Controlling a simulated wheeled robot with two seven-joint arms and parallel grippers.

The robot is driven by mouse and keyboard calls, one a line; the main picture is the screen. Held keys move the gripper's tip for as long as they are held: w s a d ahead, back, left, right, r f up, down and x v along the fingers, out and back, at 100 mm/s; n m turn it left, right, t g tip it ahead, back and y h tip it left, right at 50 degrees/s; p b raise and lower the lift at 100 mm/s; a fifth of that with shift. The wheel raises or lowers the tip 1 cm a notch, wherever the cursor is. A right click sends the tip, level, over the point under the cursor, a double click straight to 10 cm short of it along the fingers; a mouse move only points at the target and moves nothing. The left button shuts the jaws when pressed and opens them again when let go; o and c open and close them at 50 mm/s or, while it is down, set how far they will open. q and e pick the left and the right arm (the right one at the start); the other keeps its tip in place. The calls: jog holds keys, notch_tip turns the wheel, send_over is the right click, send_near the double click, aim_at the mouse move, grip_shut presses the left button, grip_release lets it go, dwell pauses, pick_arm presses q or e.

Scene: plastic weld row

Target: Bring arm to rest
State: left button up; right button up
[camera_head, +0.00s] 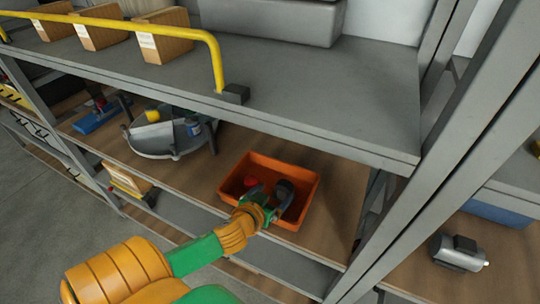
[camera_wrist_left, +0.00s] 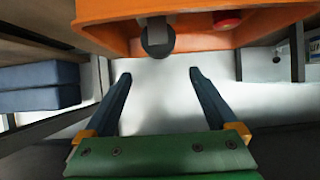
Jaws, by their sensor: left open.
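My left arm reaches in from the lower left of the head view. My left gripper (camera_head: 280,193) is at the orange bin (camera_head: 297,163), overlapping its near part in the head view. In the left wrist view the gripper (camera_wrist_left: 160,74) is open, with nothing between its two dark fingers. The bin (camera_wrist_left: 105,28) lies just beyond the fingertips there. A dark round-ended part (camera_wrist_left: 157,40) and a red item (camera_wrist_left: 227,20) show in the bin. My right gripper is not in view.
The bin stands on a brown shelf board (camera_head: 215,172) under a grey upper shelf (camera_head: 340,100). A grey upright post (camera_head: 440,150) rises to the right. A round grey tray (camera_head: 165,142) stands left of the bin. A yellow rail (camera_head: 150,28) edges the upper shelf.

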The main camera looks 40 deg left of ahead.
pick_arm(q)
jog(key=shift+v, duration=1.3)
